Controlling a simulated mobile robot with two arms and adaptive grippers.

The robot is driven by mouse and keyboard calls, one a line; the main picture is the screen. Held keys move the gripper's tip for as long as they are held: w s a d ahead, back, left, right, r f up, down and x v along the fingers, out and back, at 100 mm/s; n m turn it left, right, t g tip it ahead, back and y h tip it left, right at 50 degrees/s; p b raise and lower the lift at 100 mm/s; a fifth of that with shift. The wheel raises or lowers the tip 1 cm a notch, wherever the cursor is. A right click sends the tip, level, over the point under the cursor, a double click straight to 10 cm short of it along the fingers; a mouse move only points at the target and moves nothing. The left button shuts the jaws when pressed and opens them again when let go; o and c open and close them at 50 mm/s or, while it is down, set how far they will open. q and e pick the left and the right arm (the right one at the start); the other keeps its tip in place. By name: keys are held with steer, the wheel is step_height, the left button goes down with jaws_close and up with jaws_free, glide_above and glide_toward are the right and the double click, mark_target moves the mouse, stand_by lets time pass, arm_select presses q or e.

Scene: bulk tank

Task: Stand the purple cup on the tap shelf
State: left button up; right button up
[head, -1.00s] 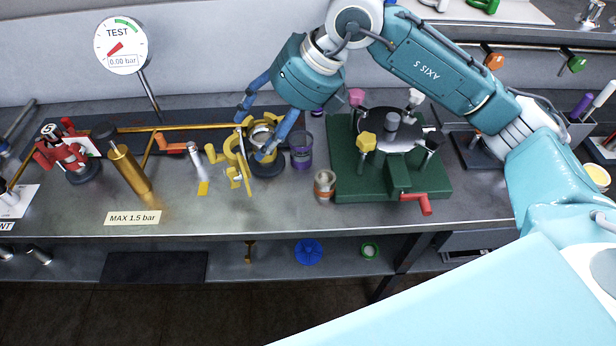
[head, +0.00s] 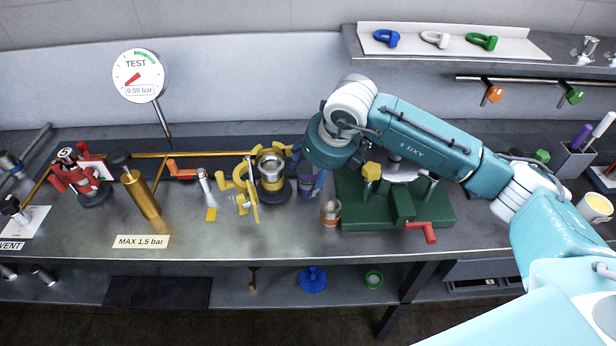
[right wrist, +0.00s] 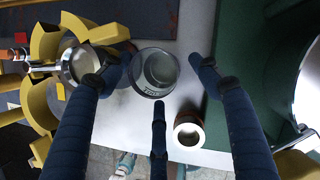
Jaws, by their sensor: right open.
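The purple cup (head: 306,188) stands on the bench between the yellow clamp fitting and the green base plate. My right gripper (head: 308,172) is over it, with its blue fingers coming down around it and partly hiding it. In the right wrist view the cup (right wrist: 155,73) appears as a round grey rim between the spread fingers. The gripper (right wrist: 155,68) is open, with visible gaps to the cup. The upper shelf (head: 460,58) at the back right has an orange tap and a green tap hanging from the rail below it. My left gripper is out of view.
A small copper-coloured cup (head: 330,211) stands close in front of the purple cup. The yellow clamp fitting (head: 255,190) is close on the left. The green base plate (head: 355,215) with a red handle is close on the right. Shackles (head: 435,39) lie on the upper shelf.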

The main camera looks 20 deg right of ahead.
steer(key=shift+x, duration=0.8)
steer(key=c, duration=1)
steer(key=shift+r, duration=0.1)
